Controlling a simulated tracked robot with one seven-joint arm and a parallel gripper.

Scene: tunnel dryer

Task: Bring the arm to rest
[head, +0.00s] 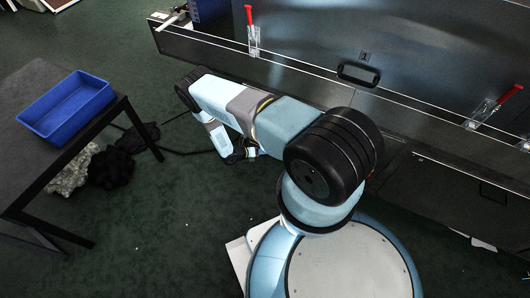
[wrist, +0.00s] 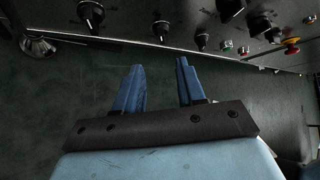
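My arm reaches out to the left from my base in the head view, with its elbow bent and the last links folded down behind the forearm. My gripper (wrist: 158,66) shows in the wrist view with its two blue fingers apart. Nothing is between the fingers; green floor shows there. In the head view the gripper is small, dark and partly hidden by the arm. It hangs over the floor, between the table and the machine, and appears to touch nothing.
A dark table (head: 35,78) with an empty blue bin (head: 42,127) stands at left. Dark and pale cloth heaps (head: 110,168) lie on the floor beside it. The steel machine (head: 430,55) with red-handled clamps (head: 250,16) runs along the right. A panel of black knobs (wrist: 262,20) faces the wrist camera.

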